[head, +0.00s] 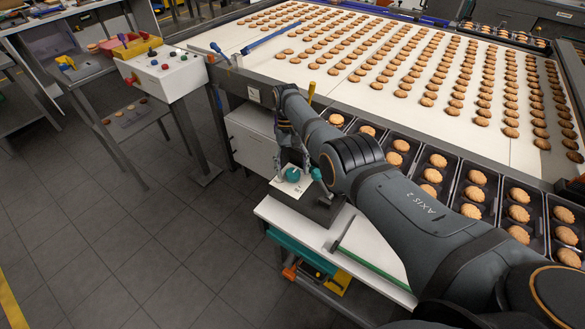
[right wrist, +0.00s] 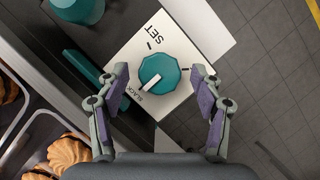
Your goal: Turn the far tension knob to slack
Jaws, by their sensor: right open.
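A teal tension knob (right wrist: 172,68) with a white pointer bar sits on a white dial plate (right wrist: 195,40) marked SET and, partly readable, SLACK. The pointer is turned to the lower left of the right wrist view, toward the SLACK lettering. In the head view the knob (head: 292,175) is just below my right gripper (head: 292,160). My right gripper (right wrist: 160,76) is open, with one finger on each side of the knob and gaps visible. I cannot tell how high the fingertips are above the plate. My left gripper is out of view.
Another teal part (right wrist: 77,8) stands close by. Black trays of biscuits (head: 437,160) line the side of the white conveyor (head: 300,75). A control box (head: 165,72) with coloured buttons stands at the left. The floor on the left is clear.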

